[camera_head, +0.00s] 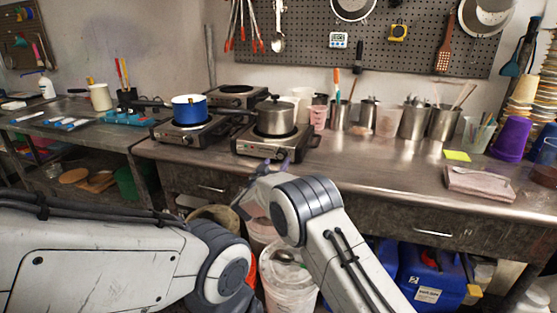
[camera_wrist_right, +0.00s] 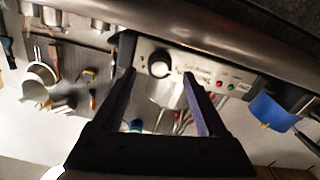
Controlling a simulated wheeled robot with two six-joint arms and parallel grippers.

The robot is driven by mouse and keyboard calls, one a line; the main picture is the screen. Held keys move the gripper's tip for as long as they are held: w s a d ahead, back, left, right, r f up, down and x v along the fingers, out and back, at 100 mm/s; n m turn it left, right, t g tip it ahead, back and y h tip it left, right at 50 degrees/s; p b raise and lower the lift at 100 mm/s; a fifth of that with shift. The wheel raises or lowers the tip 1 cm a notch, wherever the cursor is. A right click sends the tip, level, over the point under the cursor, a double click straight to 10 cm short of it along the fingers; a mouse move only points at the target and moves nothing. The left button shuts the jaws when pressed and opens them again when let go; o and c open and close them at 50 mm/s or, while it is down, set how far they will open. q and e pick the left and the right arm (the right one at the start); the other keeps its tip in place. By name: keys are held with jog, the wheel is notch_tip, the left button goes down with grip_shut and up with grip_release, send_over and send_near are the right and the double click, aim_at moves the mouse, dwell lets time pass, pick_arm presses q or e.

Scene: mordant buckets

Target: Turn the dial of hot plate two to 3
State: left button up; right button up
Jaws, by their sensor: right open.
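A hot plate (camera_head: 246,145) with a lidded steel pot (camera_head: 275,117) stands at the counter's front edge. In the right wrist view, its front panel (camera_wrist_right: 200,72) is tilted and roughly upside down, with a dark round dial (camera_wrist_right: 159,65). My right gripper (camera_head: 277,161) is in front of this panel in the head view. In the wrist view its open fingers (camera_wrist_right: 159,74) lie on either side of the dial, with gaps; contact is not visible. The dial's setting and panel print are too small to read. My left arm shows at lower left; its gripper is out of view.
Another hot plate (camera_head: 187,132) with a blue pot (camera_head: 189,109) stands to the left, and a third (camera_head: 236,92) behind. Steel containers (camera_head: 414,121) stand to the right. The counter front (camera_head: 360,155) right of the steel pot is clear. Buckets (camera_head: 288,285) stand below.

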aim_at(280, 157)
jog(key=shift+x, duration=1.7)
grip_shut()
